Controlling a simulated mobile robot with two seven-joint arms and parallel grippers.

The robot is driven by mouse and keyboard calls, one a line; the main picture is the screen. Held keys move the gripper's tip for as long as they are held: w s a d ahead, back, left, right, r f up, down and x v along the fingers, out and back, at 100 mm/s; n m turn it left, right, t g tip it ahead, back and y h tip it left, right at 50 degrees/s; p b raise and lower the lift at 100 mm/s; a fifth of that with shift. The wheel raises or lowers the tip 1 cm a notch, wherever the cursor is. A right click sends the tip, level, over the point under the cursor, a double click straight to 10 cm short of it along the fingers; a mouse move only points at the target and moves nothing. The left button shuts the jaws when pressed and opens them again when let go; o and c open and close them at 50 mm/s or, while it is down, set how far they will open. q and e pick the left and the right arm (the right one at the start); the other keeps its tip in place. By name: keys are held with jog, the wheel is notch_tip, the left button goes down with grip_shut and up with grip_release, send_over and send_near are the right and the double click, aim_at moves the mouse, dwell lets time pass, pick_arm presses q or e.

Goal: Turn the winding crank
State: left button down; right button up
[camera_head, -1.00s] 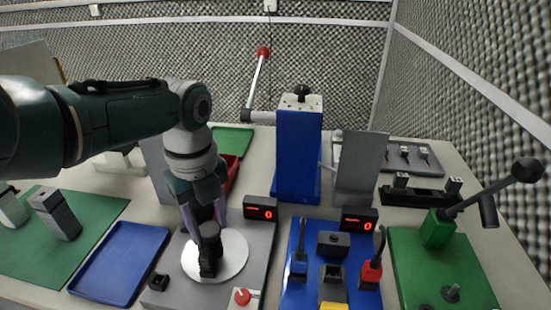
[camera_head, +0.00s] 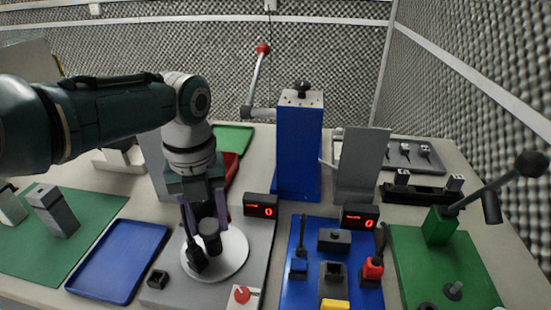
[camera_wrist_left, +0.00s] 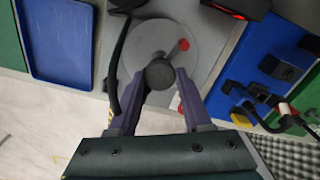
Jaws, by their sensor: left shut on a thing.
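The winding crank has a pale round disc (camera_head: 233,255) on a grey base plate, with a dark upright handle (camera_head: 209,240). My left gripper (camera_head: 204,228) reaches down from above and is shut on the dark handle. In the left wrist view the round top of the handle (camera_wrist_left: 160,74) sits between the fingertips, with the disc (camera_wrist_left: 150,38) beyond it. A small red spot (camera_wrist_left: 184,44) shows over the disc there. The gripper hides part of the handle and disc in the head view. My right gripper is not in view.
A blue tray (camera_head: 118,262) lies left of the crank. A red knob (camera_head: 242,294) stands at its front right. A display (camera_head: 261,206) stands behind it. A blue board (camera_head: 300,288) with several fixtures, a blue column (camera_head: 299,150) and a green board (camera_head: 455,265) with a lever lie to the right.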

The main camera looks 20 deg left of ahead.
aim_at(208, 225)
pick_arm(q)
jog(key=shift+m, duration=0.7)
jog(key=shift+c, duration=1.7)
grip_release()
jog(key=shift+r, duration=0.35)
notch_tip(208, 225, up, 9)
jog(key=p, duration=0.2)
jog(key=shift+p, duration=0.4)
jog(key=shift+r, duration=0.1)
